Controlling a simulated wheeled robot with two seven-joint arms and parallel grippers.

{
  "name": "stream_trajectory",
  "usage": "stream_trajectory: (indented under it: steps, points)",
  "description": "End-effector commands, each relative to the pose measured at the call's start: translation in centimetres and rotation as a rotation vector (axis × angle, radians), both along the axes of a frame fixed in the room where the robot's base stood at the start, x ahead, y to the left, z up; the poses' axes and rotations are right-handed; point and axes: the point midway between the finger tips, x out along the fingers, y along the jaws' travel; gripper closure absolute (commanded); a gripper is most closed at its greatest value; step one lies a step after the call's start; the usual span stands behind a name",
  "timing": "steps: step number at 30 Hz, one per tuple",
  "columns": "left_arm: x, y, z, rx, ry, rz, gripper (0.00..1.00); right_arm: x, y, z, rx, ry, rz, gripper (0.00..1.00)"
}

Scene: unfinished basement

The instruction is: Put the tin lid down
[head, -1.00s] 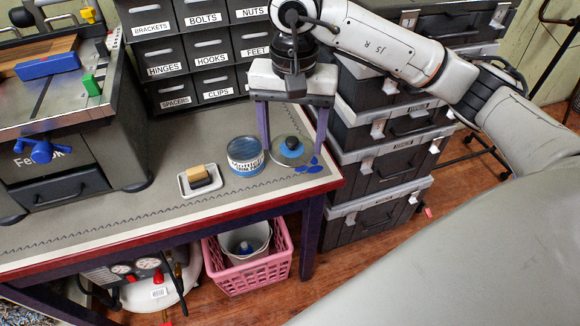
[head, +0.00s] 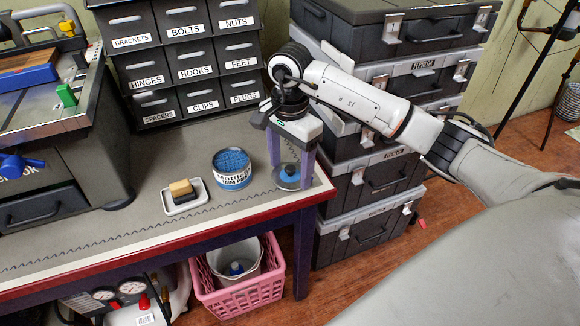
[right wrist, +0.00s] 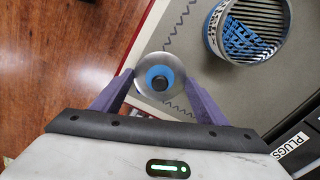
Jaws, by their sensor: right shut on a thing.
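The tin lid (head: 289,179) is a round silvery disc with a blue middle and a dark knob. It is near the bench's front right corner, right of the tin. My right gripper (head: 291,174) points down with its two purple fingers on either side of the lid. In the right wrist view the lid (right wrist: 160,104) sits between the fingertips, gripped at its rim. I cannot tell whether its underside touches the bench. The open tin (head: 232,181) has a blue and white label and blue contents; it also shows in the right wrist view (right wrist: 248,28). My left gripper is out of view.
A white dish (head: 184,207) with a sponge-like block lies left of the tin. Labelled drawers (head: 190,70) stand behind, stacked black cases (head: 375,180) to the right. A pink basket (head: 238,303) is on the floor below. The bench front (head: 130,238) is clear.

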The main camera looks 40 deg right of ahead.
Motion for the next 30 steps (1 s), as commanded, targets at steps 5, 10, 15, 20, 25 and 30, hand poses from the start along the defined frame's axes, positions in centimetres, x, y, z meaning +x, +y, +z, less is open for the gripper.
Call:
stream_trajectory:
  steps: [5, 10, 15, 20, 25, 30]
  points:
    - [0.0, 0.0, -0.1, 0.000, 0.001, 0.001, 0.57, 0.0, 0.0, -0.6, 0.000, -0.002, 0.000, 0.54]
    - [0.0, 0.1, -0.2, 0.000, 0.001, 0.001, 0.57, 0.0, 0.0, -0.8, 0.000, -0.001, 0.000, 0.54]
    - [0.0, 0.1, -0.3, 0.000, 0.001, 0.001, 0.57, 0.0, 0.0, -1.0, 0.000, -0.001, 0.001, 0.18]
    - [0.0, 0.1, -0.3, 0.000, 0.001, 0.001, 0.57, 0.0, 0.0, -1.0, 0.000, -0.001, 0.001, 0.14]
    - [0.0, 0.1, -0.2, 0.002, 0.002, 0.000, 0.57, 0.0, 0.0, -0.8, 0.000, -0.001, 0.001, 0.14]
    - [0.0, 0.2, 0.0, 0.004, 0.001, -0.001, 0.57, 0.1, 0.0, 0.9, -0.001, -0.005, 0.001, 0.14]
